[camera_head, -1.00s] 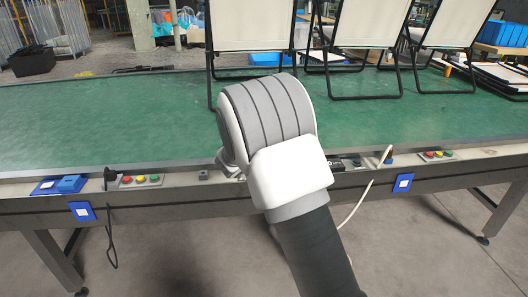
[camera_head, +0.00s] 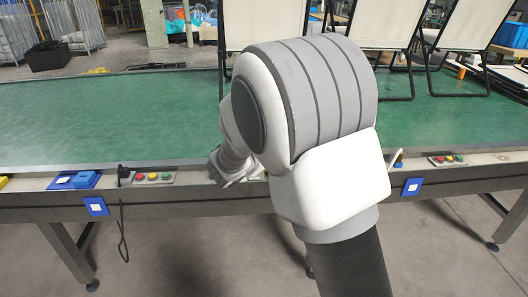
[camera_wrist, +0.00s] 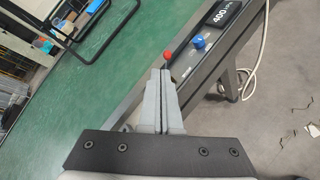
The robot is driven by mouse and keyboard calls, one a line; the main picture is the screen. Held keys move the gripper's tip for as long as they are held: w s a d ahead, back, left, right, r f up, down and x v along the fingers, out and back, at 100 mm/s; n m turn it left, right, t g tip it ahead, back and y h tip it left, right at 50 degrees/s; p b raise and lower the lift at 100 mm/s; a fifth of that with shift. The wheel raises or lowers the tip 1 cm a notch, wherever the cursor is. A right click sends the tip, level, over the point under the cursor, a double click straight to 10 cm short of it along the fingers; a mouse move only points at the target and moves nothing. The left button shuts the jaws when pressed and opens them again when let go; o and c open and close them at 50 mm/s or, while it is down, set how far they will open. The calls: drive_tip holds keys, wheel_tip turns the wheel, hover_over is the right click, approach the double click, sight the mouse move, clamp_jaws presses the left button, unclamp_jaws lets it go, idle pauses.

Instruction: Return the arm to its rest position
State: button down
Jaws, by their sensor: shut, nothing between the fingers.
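My arm fills the middle of the head view, bent at a large grey and white joint. My gripper (camera_wrist: 160,75) is at the centre of the wrist view, with its two grey fingers together and nothing between them. In the head view my gripper (camera_head: 222,178) is partly hidden behind the arm and appears near the front edge of the green table. In the wrist view a small red knob (camera_wrist: 168,54) and a blue knob (camera_wrist: 199,42) appear beyond the fingertips, along the table's edge. Whether the fingers touch the edge cannot be told.
The long green table (camera_head: 120,120) spans the view. Folding loungers (camera_head: 380,25) with black frames and cream panels stand at its back. Coloured buttons (camera_head: 152,177) and a blue box (camera_head: 87,179) sit on the front rail. The left of the tabletop is clear.

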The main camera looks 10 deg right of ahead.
drive_tip(key=s+d+r+m+g, duration=0.3)
drive_tip(key=s+d+r+m, duration=0.1)
drive_tip(key=s+d+m, duration=0.4)
drive_tip(key=s+d+r+m+g, duration=0.3)
drive_tip(key=s+d+r+m, duration=0.15)
drive_tip(key=s, duration=0.55)
drive_tip(key=s+a+m+y, duration=0.3)
drive_tip(key=s+m, duration=0.2)
drive_tip(key=s, duration=0.4)
drive_tip(key=s+a+m+y, duration=0.25)
drive_tip(key=s+m, duration=0.35)
drive_tip(key=s, duration=0.3)
wheel_tip(320, 180, up, 16)
drive_tip(key=p, duration=1.6)
drive_tip(key=shift+d+n, duration=0.15)
drive_tip(key=shift+n, duration=0.2)
drive_tip(key=shift+d+f+y, duration=0.1)
drive_tip(key=shift+f+y, duration=0.05)
drive_tip(key=shift+y, duration=0.1)
